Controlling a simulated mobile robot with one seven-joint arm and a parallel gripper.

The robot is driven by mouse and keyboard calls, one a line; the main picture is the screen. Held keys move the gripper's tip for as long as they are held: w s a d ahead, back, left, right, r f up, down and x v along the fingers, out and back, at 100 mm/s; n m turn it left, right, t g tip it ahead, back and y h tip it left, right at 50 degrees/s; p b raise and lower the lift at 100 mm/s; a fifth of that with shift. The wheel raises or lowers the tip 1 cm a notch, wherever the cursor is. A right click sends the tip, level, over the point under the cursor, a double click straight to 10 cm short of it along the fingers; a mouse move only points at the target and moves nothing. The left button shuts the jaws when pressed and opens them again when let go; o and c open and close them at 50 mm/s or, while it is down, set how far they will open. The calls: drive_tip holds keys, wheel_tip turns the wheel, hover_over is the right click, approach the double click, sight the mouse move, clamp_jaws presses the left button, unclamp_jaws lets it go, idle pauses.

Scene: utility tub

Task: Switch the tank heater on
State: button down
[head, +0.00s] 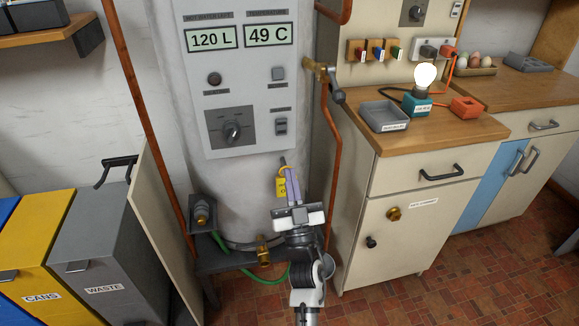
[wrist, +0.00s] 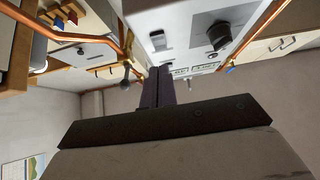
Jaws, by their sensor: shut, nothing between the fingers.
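The tank (head: 180,130) stands upright with a white control panel (head: 250,100) on its front. The panel's displays read 120 L and 49 C. Below them are a dark reddish indicator (head: 214,79), a small grey button (head: 278,73), a round black knob (head: 232,132) and a rocker switch (head: 281,126). The small labels are unreadable, and I cannot tell the rocker's position. My gripper (head: 291,173) is shut and empty below the panel's lower right corner, apart from the rocker. The wrist view shows the shut fingers (wrist: 158,88), the rocker (wrist: 158,40) and the knob (wrist: 219,36).
A copper pipe (head: 325,150) and brass valve (head: 318,66) stand right of the panel. Bins (head: 105,250) stand at left.

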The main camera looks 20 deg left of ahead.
drive_tip(key=shift+w+f+b+v, duration=0.15)
drive_tip(key=shift+b+v, duration=0.1)
drive_tip(key=shift+v, duration=0.95)
drive_tip(key=shift+w+f+b+v, duration=0.15)
drive_tip(key=shift+b+v, duration=0.1)
drive_tip(key=shift+v, duration=0.9)
drive_tip(key=shift+s+a, duration=0.1)
drive_tip(key=shift+a, duration=0.05)
